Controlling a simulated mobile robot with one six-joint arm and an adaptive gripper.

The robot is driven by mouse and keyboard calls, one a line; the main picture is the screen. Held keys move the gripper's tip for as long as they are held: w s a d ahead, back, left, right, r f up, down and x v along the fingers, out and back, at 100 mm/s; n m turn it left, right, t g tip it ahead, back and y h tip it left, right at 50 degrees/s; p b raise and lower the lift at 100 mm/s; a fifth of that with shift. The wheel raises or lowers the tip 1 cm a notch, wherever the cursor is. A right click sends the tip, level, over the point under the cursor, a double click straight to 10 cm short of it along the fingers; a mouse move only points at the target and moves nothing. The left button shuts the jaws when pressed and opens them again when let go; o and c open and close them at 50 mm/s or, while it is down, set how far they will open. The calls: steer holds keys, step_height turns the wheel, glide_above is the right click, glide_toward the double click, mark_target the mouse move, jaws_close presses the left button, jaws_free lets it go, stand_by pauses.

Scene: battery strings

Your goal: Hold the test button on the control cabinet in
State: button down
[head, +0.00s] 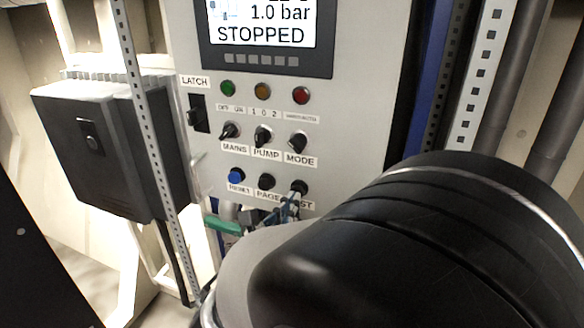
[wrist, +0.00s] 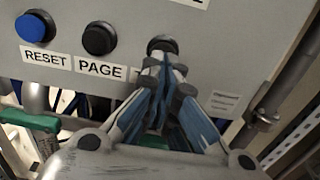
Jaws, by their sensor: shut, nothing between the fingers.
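The grey control cabinet (head: 355,110) fills the middle of the head view. Its black test button (head: 299,186) is the rightmost of the bottom row, above a label that ends in "ST". In the wrist view the test button (wrist: 162,43) shows just beyond my fingertips, its lower part hidden by them. My gripper (wrist: 163,66) is shut and empty, with its tips at the button's lower edge. I cannot tell whether they touch it or how far in it is. In the head view my gripper (head: 291,205) is partly hidden by my arm.
A blue RESET button (head: 236,176) and a black PAGE button (head: 267,181) sit left of the test button. Three knobs, three lamps and a screen reading STOPPED (head: 262,36) are above. A green-handled part (head: 222,225) lies below the panel. A perforated post (head: 146,120) stands left.

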steer(key=shift+b+x, duration=0.3)
steer(key=shift+x, duration=0.55)
steer(key=shift+r, duration=0.35)
stand_by(0.5)
